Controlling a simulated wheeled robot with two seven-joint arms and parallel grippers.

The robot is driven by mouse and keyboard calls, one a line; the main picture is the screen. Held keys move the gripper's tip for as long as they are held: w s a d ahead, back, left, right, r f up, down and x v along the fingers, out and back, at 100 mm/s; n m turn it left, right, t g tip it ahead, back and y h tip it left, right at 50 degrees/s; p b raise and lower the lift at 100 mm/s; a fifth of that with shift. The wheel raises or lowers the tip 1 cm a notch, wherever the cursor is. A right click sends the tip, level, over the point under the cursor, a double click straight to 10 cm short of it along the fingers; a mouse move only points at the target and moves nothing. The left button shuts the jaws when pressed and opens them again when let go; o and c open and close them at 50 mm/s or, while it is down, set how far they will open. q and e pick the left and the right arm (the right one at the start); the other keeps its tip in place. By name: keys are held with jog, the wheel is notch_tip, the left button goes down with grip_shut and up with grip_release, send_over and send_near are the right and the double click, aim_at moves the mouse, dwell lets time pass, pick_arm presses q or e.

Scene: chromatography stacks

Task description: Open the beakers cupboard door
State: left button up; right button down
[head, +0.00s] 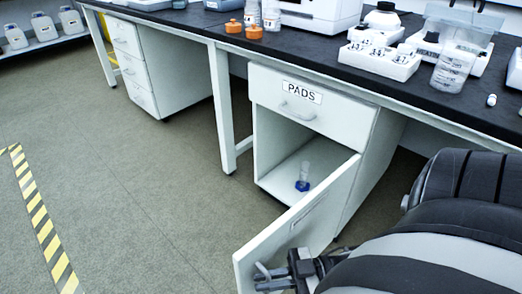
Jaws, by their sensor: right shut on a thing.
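The white cupboard door (299,228) under the drawer marked PADS stands swung open, its free edge out toward the lower left. The cupboard (283,171) behind it shows its inside, where a clear vessel with a blue base (303,178) stands on the floor panel. No beakers label is readable on the door. My right gripper (270,274) is at the bottom of the picture, shut on the door's handle near the free edge; the handle is largely hidden by the fingers. My right arm covers the lower right. My left gripper is not in view.
The PADS drawer (313,108) above is shut. The dark bench top (200,22) holds orange-capped bottles (254,33), a white rack (380,62) and a clear beaker (452,70). Another drawer unit (133,66) stands further left. The floor (140,190) left of the door is clear.

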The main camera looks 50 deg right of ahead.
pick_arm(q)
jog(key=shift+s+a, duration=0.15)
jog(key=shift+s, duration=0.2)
pick_arm(e)
jog(key=shift+s, duration=0.55)
jog(key=c, duration=1.9)
grip_release()
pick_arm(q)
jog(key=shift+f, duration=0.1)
pick_arm(e)
jog(key=v, duration=1.6)
jog(key=shift+w+d, duration=0.15)
jog(key=shift+w, duration=0.1)
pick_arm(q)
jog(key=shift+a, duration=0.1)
